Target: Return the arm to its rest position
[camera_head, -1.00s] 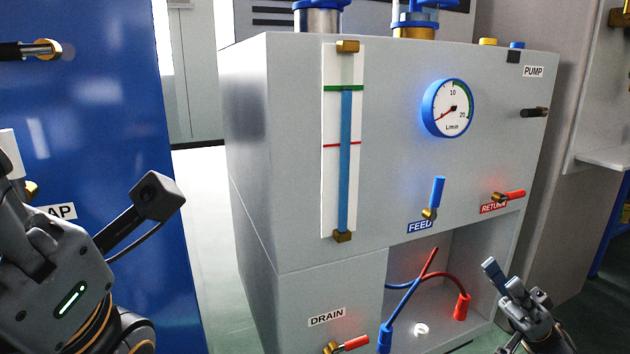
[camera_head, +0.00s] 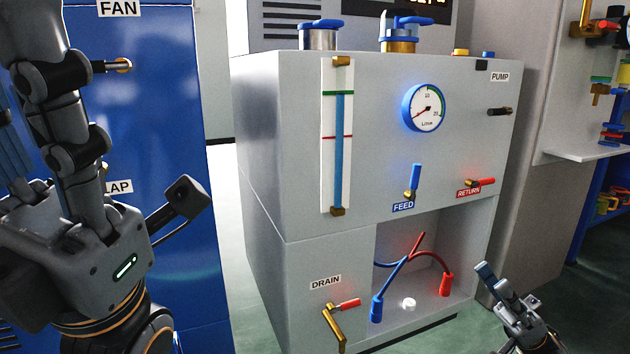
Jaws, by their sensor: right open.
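My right gripper (camera_head: 509,287) is at the lower right, in front of the grey machine's right side and over the green floor. Its fingers are apart and hold nothing. It touches no part of the machine. My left gripper (camera_head: 75,235) fills the left edge, close to the camera, with its dark finger links pointing up in front of the blue cabinet.
The grey machine (camera_head: 270,150) carries a gauge (camera_head: 424,108), a blue feed handle (camera_head: 415,178), a red return handle (camera_head: 481,182) and a drain valve (camera_head: 335,322). Blue and red hoses hang in its recess. The blue cabinet (camera_head: 165,120) is at left, a white shelf (camera_head: 590,152) at right.

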